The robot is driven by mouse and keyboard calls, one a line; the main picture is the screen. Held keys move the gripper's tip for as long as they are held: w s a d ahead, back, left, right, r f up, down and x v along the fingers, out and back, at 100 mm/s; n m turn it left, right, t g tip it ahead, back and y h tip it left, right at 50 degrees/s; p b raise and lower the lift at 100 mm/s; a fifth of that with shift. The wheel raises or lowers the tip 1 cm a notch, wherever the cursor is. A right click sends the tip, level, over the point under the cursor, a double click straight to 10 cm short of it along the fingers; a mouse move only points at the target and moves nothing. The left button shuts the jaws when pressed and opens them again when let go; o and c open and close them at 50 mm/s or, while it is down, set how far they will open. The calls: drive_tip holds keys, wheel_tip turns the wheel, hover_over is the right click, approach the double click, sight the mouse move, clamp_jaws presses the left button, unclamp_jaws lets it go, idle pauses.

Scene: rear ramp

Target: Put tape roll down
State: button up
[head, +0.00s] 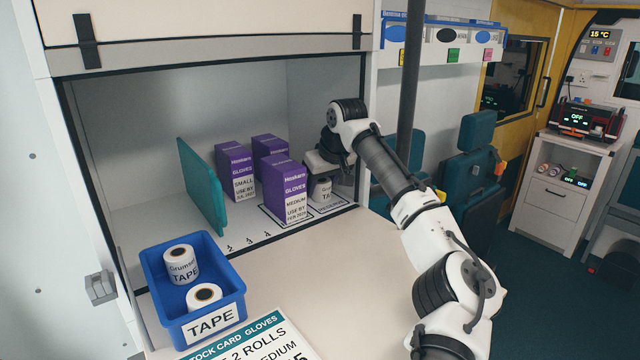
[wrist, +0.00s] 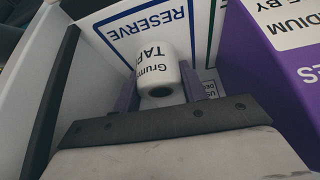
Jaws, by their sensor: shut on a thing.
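A white tape roll (head: 321,190) with dark print stands upright at the right end of the cabinet shelf, beside a purple medium gloves box (head: 286,190). My gripper (head: 323,176) reaches down over it from above and is shut on it. In the wrist view, the tape roll (wrist: 153,62) sits between the two purple-grey fingers of my gripper (wrist: 158,82). A blue-outlined area marked RESERVE (wrist: 160,22) lies right at the roll. I cannot tell whether the roll's base touches the shelf.
More purple glove boxes (head: 235,171) stand to the left, then a teal divider (head: 200,187). A blue tray (head: 165,322) marked TAPE holds two tape rolls at the front left. A stock card (head: 255,340) lies on the counter. The cabinet's right wall is close to my gripper.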

drive_tip(key=o, duration=1)
drive_tip(key=shift+a, duration=0.1)
drive_tip(key=shift+c, duration=0.2)
drive_tip(key=b+v, duration=0.3)
drive_tip(key=v, duration=0.9)
drive_tip(key=shift+r, duration=0.15)
